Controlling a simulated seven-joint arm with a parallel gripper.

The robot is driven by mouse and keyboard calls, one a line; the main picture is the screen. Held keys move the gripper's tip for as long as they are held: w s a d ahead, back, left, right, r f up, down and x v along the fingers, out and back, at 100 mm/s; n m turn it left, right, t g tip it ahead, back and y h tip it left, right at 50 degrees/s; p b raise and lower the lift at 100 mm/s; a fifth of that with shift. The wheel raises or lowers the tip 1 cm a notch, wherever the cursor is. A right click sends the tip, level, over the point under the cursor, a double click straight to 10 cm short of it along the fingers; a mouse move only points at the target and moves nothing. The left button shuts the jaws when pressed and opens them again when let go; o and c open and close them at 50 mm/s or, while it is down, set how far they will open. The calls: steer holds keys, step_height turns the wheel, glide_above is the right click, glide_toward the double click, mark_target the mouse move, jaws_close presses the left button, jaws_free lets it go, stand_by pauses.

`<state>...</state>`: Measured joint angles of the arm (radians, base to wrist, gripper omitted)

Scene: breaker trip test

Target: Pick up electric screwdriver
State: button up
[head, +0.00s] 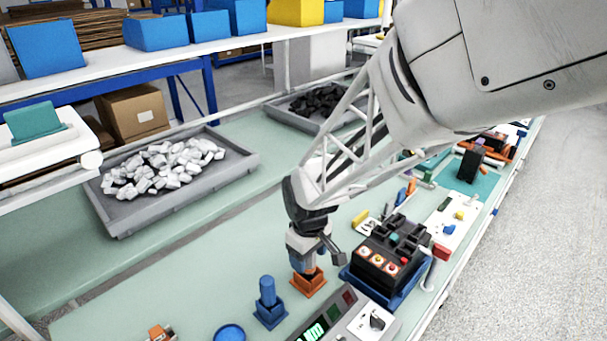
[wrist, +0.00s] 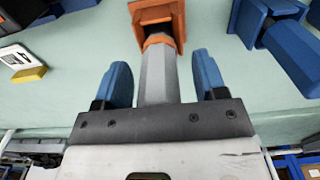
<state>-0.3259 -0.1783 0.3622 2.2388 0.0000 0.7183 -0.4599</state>
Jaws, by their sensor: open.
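A grey tool with an orange collar, which looks like the electric screwdriver (wrist: 157,72), stands in an orange holder (head: 309,282). The holder also shows at the top of the wrist view (wrist: 157,18). My gripper (head: 308,258) is open just above the holder. In the wrist view its two blue fingers (wrist: 165,70) are on either side of the grey body, with a small gap on each side. In the head view the gripper hides most of the tool. A blue tool (head: 267,290) stands upright in a blue holder (head: 270,314), left of the orange one.
Right of my gripper is a black box with coloured buttons (head: 383,262) on a blue base. A grey panel with a green display (head: 314,331) lies in front. A tray of white parts (head: 165,168) is at the left. Bare green bench lies between.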

steer(key=shift+f, duration=0.2)
stand_by(0.4)
steer(key=c, duration=1)
steer(key=shift+r, duration=0.1)
steer(key=shift+r, duration=4.95)
